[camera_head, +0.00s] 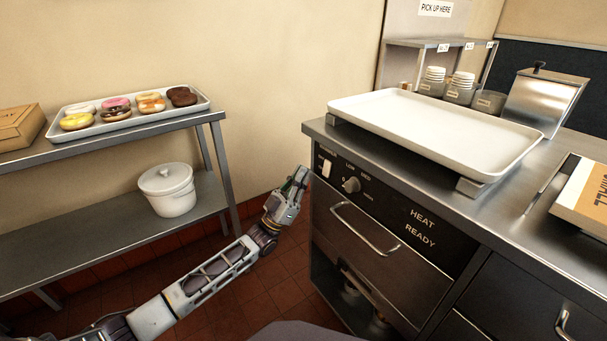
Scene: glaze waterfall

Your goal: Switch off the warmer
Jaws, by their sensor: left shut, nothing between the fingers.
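The warmer (385,238) is a dark and steel drawer unit under the counter, with a black control panel lettered "HEAT" and "READY". A white rocker switch (327,168) sits at the panel's left end, and a round knob (351,185) marked with heat levels is to its right. I cannot tell the switch's position. My left gripper (299,176) is shut and empty, pointing up just left of the panel, close to the switch; whether it touches the unit is unclear. My right gripper is not in view.
A white tray (440,132) rests on the steel counter above the warmer. A drawer handle (365,230) sticks out below the panel. At left, a steel shelf (110,137) holds a donut tray, a box (18,128) and, lower, a white pot (167,190). Floor between is clear.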

